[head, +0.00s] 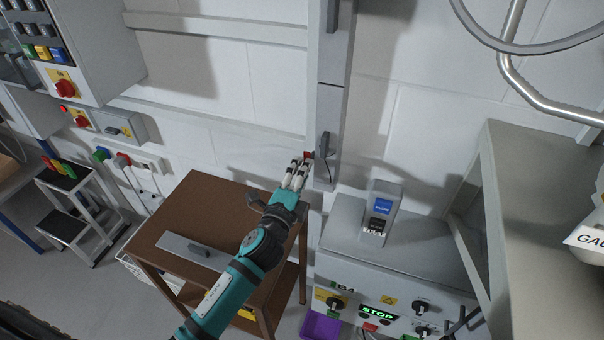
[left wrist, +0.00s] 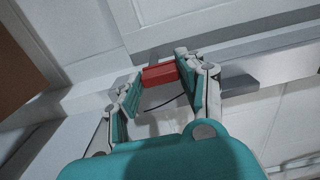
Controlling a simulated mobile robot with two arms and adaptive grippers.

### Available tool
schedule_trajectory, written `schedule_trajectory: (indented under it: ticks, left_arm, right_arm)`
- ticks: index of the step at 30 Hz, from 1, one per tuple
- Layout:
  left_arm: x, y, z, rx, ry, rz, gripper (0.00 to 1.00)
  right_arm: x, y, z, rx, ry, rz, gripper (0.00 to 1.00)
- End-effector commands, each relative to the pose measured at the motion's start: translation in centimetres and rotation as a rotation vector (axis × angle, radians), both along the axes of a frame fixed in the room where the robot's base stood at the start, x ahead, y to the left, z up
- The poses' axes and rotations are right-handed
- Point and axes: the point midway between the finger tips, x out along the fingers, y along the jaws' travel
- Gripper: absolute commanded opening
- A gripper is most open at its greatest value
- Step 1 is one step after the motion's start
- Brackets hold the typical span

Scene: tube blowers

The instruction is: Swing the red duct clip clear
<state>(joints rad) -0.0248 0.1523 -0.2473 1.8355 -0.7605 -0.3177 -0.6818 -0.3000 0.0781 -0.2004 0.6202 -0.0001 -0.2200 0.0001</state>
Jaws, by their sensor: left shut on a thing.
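The red duct clip (head: 308,155) is a small red block at the left edge of the grey vertical duct (head: 328,100) on the wall. In the left wrist view the clip (left wrist: 161,75) sits between my two fingertips. My left gripper (head: 300,162) is shut on it, with a pad at each end of the block. The fingers hide part of the clip in the head view. A thin dark cord (left wrist: 163,103) hangs below the clip in the left wrist view. My right gripper is not in view.
Right of the duct is a grey machine (head: 345,268) with a blue-labelled switch box (head: 383,212) on top. A grey shelf frame (head: 515,200) stands farther right.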

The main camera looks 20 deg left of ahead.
Motion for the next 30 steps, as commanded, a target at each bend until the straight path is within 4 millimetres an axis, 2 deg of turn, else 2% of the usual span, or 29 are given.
schedule_trajectory:
  ticks: [12,13,17,18,26,30]
  left_arm:
    - [0.0,0.1,0.0,-0.009,0.001,0.002,0.07]
    - [0.0,0.1,0.0,-0.008,0.001,0.002,0.43]
    - [0.0,0.1,0.0,-0.007,0.001,0.001,0.60]
    - [0.0,0.0,0.0,-0.007,0.001,0.001,0.62]
    - [-0.1,0.0,0.0,-0.006,0.001,0.000,0.62]
    - [-1.3,0.0,-0.2,-0.007,0.003,0.000,0.62]
  right_arm:
    - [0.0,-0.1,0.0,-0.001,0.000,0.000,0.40]
    - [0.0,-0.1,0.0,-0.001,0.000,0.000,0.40]
    - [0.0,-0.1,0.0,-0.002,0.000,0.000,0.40]
    - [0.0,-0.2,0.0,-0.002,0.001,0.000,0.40]
    - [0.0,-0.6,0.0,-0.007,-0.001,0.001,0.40]
    - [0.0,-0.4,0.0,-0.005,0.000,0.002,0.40]
